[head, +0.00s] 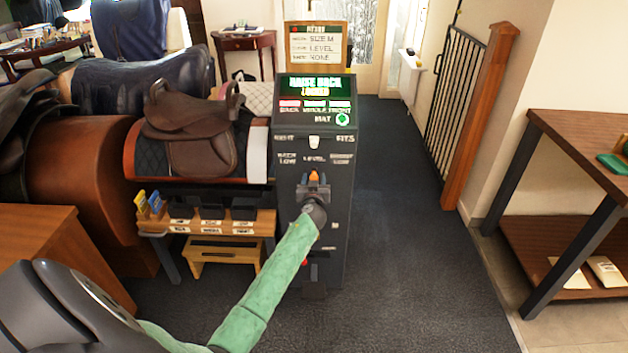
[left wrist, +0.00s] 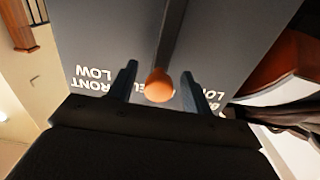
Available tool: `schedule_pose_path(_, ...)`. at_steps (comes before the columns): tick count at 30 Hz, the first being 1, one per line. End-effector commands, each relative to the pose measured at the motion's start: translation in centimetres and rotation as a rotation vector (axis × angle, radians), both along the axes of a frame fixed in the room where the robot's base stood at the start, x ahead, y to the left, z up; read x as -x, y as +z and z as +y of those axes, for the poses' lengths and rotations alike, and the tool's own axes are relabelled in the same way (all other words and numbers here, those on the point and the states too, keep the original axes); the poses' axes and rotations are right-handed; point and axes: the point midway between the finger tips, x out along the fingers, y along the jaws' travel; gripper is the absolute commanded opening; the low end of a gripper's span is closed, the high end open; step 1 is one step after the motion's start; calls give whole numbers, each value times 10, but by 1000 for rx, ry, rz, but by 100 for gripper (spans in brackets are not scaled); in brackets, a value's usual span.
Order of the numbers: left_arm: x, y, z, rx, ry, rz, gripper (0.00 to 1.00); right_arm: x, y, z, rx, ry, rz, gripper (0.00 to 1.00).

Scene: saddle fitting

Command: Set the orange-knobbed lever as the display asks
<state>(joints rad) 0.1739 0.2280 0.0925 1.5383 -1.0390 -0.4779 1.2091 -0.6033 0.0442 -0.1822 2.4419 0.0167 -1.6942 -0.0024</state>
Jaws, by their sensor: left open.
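The dark upright console (head: 338,200) stands in the middle of the head view. Its display (head: 314,84) shows green text that seems to read "RAISE BACK" and "LOCKED". The orange knob (head: 314,176) of the lever is on the console front, below the "LEVEL" label. In the left wrist view the orange knob (left wrist: 158,85) sits between the two fingers of my left gripper (left wrist: 158,94), with a gap on each side. The gripper is open. In the head view my left gripper (head: 314,187) partly covers the lever. My right gripper is not in view.
A brown saddle (head: 195,130) rests on a stand left of the console. A low wooden rack (head: 160,226) with labelled bins stands beside the console. Open carpet (head: 420,250) lies to the right.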

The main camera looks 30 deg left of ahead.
Motion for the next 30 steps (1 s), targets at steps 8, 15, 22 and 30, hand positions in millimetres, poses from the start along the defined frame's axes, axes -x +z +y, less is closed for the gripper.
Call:
schedule_pose_path(8, 0, 0, 0, 0, 0, 0, 11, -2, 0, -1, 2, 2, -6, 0)
schedule_pose_path(15, 0, -1, -1, -6, 0, 4, 0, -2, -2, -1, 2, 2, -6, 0)
schedule_pose_path(22, -9, -5, -15, -93, -1, 56, 0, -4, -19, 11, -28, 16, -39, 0)
schedule_pose_path(30, -21, -10, -35, -249, -1, 151, 0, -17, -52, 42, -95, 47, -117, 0)
